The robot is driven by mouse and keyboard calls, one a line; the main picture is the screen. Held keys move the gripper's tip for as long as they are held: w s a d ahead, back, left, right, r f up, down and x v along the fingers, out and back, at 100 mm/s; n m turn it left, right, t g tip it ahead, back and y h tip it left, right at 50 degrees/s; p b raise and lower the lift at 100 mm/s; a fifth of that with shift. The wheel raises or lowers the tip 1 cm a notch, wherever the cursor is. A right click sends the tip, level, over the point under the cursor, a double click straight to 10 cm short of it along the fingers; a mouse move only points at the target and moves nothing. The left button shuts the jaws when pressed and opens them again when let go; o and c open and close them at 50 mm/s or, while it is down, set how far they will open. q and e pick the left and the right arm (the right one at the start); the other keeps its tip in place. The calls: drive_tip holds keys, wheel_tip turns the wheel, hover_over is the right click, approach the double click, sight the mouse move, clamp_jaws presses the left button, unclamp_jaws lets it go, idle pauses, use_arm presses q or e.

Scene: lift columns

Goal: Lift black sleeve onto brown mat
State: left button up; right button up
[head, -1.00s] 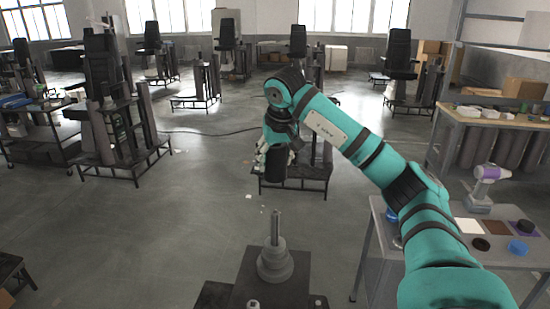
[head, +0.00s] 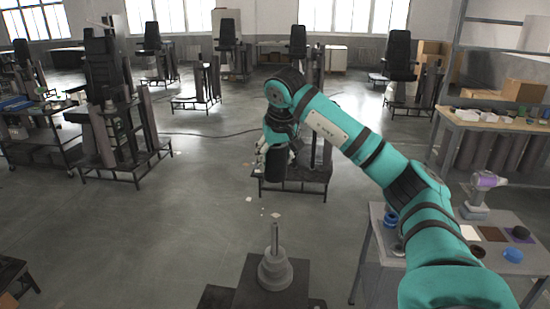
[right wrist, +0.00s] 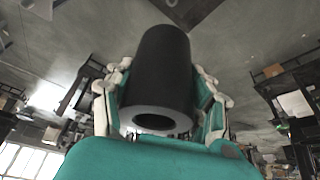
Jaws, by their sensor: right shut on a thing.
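My right gripper (head: 275,160) is shut on the black sleeve (head: 277,170), a dark hollow cylinder held in the air beyond a stepped grey post (head: 275,268). In the right wrist view the sleeve (right wrist: 165,70) sits between the pale fingers of the gripper (right wrist: 160,90), with its round open end facing the camera. The brown mat (head: 491,234) lies on the grey table at the right, between a white mat and a purple mat. The sleeve is well to the left of it. My left gripper is not in view.
The grey table (head: 430,262) also holds the white mat (head: 470,233), a purple mat with a black piece (head: 518,232), blue rings (head: 513,255), a dark ring (head: 478,251) and a purple-topped tool (head: 487,183). A low black stand (head: 310,185) is behind the sleeve. Open floor lies left.

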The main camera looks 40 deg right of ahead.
wheel_tip(320, 180, up, 6)
drive_tip(key=p, duration=0.2)
idle(0.9)
